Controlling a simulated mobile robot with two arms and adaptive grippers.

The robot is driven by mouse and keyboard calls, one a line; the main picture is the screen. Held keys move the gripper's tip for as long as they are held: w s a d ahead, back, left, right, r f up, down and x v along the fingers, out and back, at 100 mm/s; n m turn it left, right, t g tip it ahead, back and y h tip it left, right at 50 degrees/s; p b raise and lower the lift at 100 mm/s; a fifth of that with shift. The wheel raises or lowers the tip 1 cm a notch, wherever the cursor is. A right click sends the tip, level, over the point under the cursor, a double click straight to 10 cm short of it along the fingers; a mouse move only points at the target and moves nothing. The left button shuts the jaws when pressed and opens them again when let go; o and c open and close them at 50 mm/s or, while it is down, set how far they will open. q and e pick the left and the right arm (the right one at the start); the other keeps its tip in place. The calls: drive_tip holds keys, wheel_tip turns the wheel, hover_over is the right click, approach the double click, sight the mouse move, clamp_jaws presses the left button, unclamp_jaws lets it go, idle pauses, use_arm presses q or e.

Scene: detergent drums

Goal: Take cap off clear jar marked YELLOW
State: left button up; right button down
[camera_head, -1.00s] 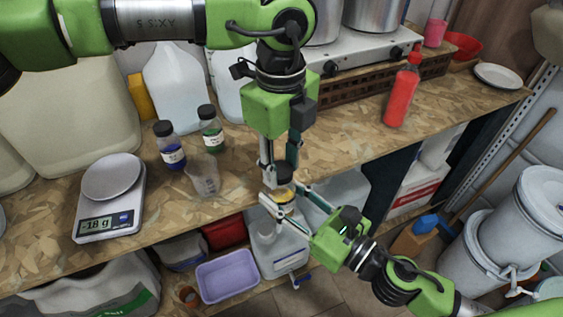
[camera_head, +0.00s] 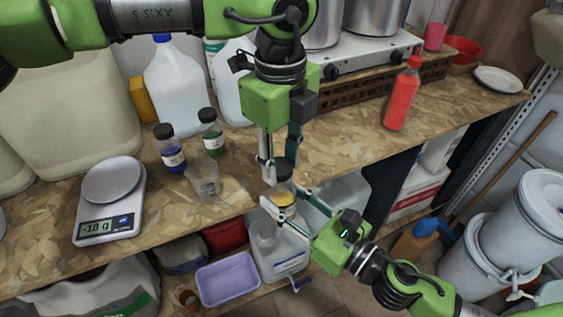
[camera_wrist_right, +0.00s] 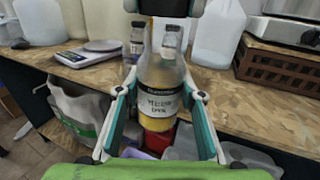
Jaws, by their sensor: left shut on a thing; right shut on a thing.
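The clear jar (camera_head: 285,200) with yellow contents is upright, past the bench's front edge. Its label (camera_wrist_right: 159,104) reads as yellow dye in the right wrist view. My right gripper (camera_head: 275,204) is shut around the jar's body from the lower right. My left gripper (camera_head: 279,168) points down and is shut on the dark cap (camera_head: 284,169) above the jar. The jar's mouth is partly hidden in the head view.
A blue-labelled jar (camera_head: 171,153), a green-labelled jar (camera_head: 211,138) and a clear beaker (camera_head: 203,180) stand on the bench left of my grippers. A scale (camera_head: 111,200) is farther left. A red bottle (camera_head: 402,98) stands right. The bench's front middle is clear.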

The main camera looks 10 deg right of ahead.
use_arm(q)
drive_tip(key=shift+r, duration=0.35)
use_arm(e)
drive_tip(key=shift+r, duration=0.15)
